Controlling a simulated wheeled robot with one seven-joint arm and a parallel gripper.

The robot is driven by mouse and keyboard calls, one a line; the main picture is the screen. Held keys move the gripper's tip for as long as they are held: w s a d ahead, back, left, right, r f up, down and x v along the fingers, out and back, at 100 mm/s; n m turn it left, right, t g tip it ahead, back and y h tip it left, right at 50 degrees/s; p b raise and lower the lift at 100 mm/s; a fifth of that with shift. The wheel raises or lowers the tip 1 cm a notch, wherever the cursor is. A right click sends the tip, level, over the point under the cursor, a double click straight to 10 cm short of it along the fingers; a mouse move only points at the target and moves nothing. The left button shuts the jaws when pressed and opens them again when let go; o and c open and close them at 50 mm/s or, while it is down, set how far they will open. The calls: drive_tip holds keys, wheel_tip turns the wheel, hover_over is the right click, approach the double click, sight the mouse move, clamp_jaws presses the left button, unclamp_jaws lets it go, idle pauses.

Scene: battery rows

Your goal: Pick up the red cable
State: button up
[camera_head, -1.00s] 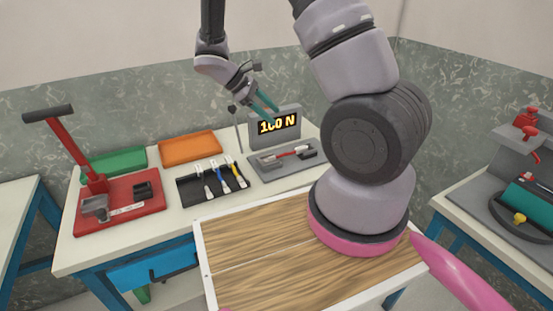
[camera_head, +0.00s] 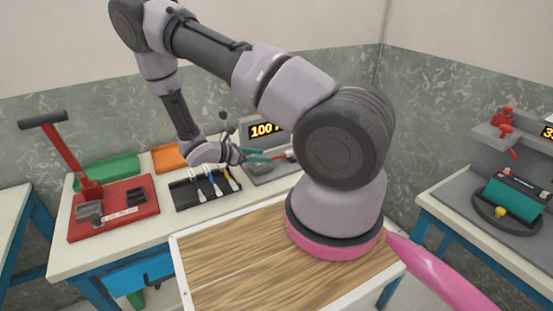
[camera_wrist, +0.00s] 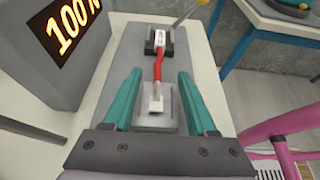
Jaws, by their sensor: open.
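The red cable (camera_wrist: 158,69) lies on the grey test stand (camera_wrist: 113,75), with a white connector at each end. Its far connector sits in a dark clamp block (camera_wrist: 176,47); its near end rests on a grey block. My gripper (camera_wrist: 158,84) has its two teal fingers spread apart, one on each side of the cable's near part, with nothing held.
The "100 N" display (camera_head: 266,130) stands behind the cable. Left of the gripper are a black tray (camera_head: 205,190) with white, blue and yellow cables, an orange tray (camera_head: 168,157), a green tray (camera_head: 108,172) and a red lever press (camera_head: 115,212). Bare wood (camera_head: 235,250) lies in front.

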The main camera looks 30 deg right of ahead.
sight(276, 156)
drive_tip(key=x, duration=0.5)
drive_tip(key=shift+w+d+f, duration=0.1)
drive_tip(key=shift+d, duration=0.2)
clamp_jaws()
